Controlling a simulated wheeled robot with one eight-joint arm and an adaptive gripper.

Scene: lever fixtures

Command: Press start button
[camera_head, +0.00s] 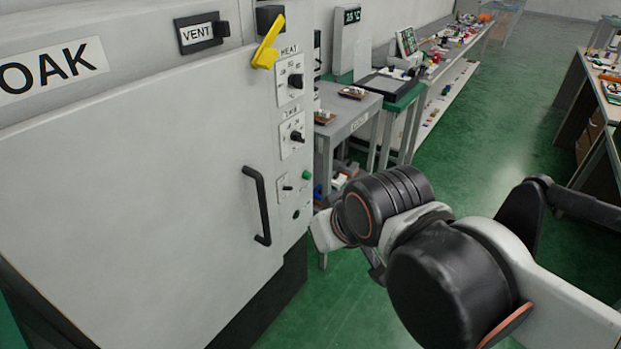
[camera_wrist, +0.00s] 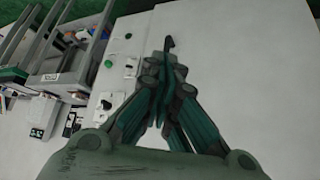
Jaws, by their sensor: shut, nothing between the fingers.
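A green button (camera_head: 306,175) sits on the lower control panel at the right edge of the grey cabinet's front. No label naming it as start is readable. It also shows in the wrist view (camera_wrist: 108,64), left of my gripper (camera_wrist: 163,60). A toggle switch (camera_head: 287,188) is beside it, and a dark round button (camera_head: 296,214) is below. In the wrist view my fingers are shut and empty, in front of the cabinet face and apart from the green button. In the head view my arm hides most of the gripper, right of the panel.
A black door handle (camera_head: 257,206) stands out left of the panel. HEAT (camera_head: 295,82) and lower (camera_head: 296,137) knobs, plus a yellow lever (camera_head: 267,43), are above. A grey table (camera_head: 349,122) stands beyond the cabinet. Green floor (camera_head: 478,140) is open to the right.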

